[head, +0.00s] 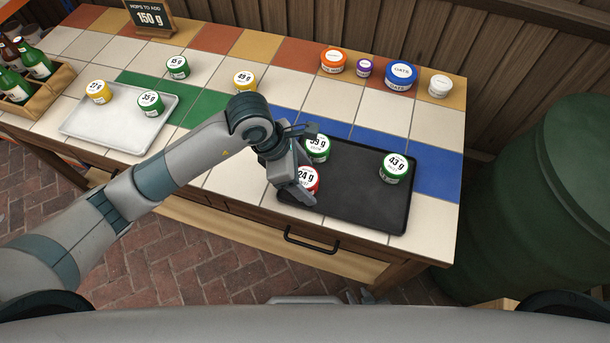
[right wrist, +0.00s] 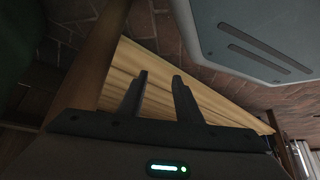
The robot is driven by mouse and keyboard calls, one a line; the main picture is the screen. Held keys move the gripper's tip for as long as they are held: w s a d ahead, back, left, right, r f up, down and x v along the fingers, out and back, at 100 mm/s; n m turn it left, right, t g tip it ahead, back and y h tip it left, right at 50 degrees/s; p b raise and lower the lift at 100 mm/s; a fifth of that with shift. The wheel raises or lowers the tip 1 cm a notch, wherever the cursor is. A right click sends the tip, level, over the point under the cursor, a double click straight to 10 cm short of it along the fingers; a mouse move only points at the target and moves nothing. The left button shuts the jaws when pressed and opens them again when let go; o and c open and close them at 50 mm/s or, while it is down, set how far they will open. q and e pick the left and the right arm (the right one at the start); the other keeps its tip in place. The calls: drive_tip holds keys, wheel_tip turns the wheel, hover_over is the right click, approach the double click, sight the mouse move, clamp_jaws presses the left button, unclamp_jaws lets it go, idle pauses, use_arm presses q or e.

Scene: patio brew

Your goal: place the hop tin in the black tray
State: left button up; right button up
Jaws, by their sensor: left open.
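The black tray (head: 350,205) lies at the front right of the tiled table. On it are a red-lidded 24 g tin (head: 309,181), a green-lidded tin (head: 320,150) whose label is partly covered, and a green-lidded 43 g tin (head: 395,168). My left gripper (head: 300,180) is open over the tray's left side, at the red tin and partly hiding it; contact cannot be told. More tins stand elsewhere: green 45 g (head: 178,67), yellow 49 g (head: 245,82), and on the light tray (head: 118,140) yellow 27 g (head: 98,92) and green 35 g (head: 151,104). My right gripper (right wrist: 155,98) is open and empty.
A sign (head: 150,17) reads hops to add, 150 g. Orange (head: 333,61), purple (head: 364,68), blue oats (head: 400,76) and white (head: 440,86) containers line the back right. A bottle crate (head: 45,90) stands at left, a green barrel (head: 570,200) at right.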

sight(304, 177)
use_arm(q)
drive_tip(key=shift+r, duration=0.1)
use_arm(e)
drive_tip(key=shift+s, duration=0.1)
use_arm(q)
drive_tip(key=v, duration=0.3)
drive_tip(key=shift+r, duration=0.1)
drive_tip(key=b+v, duration=0.1)
drive_tip(key=v, duration=0.8)
use_arm(e)
drive_tip(key=shift+t, duration=0.5)
drive_tip(key=w, duration=0.1)
drive_tip(key=w+a+r, duration=0.2)
drive_tip(key=w, duration=0.1)
drive_tip(key=shift+a+r, duration=0.1)
drive_tip(key=shift+a, duration=0.1)
drive_tip(key=shift+s, duration=0.2)
drive_tip(key=shift+d, duration=0.15)
